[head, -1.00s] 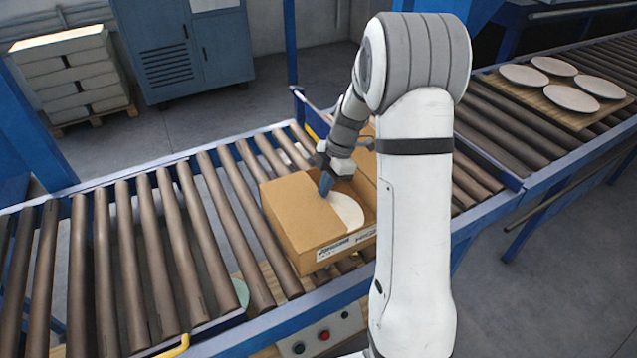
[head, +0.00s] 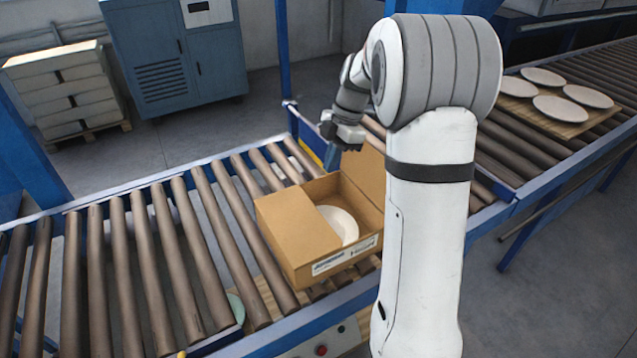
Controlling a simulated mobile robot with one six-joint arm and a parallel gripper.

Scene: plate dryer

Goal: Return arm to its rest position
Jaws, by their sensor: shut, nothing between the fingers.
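My gripper (head: 331,158) is shut and empty. It hangs above the back edge of the cardboard box (head: 298,232), clear of the plate inside. My white and grey arm rises at the right of the head view and reaches back and left to the gripper. The box sits on the roller conveyor with one flap over its left part and a flap standing up at the back right. A white plate (head: 342,222) lies inside it, partly hidden by the left flap. My arm hides part of the box's right side.
Several white plates lie on a wooden board (head: 556,113) on the conveyor at the right. The rollers (head: 130,250) left of the box are bare. A blue cabinet (head: 172,55) and a pallet of stacked packages (head: 68,88) stand behind. A red button (head: 321,350) is at the front.

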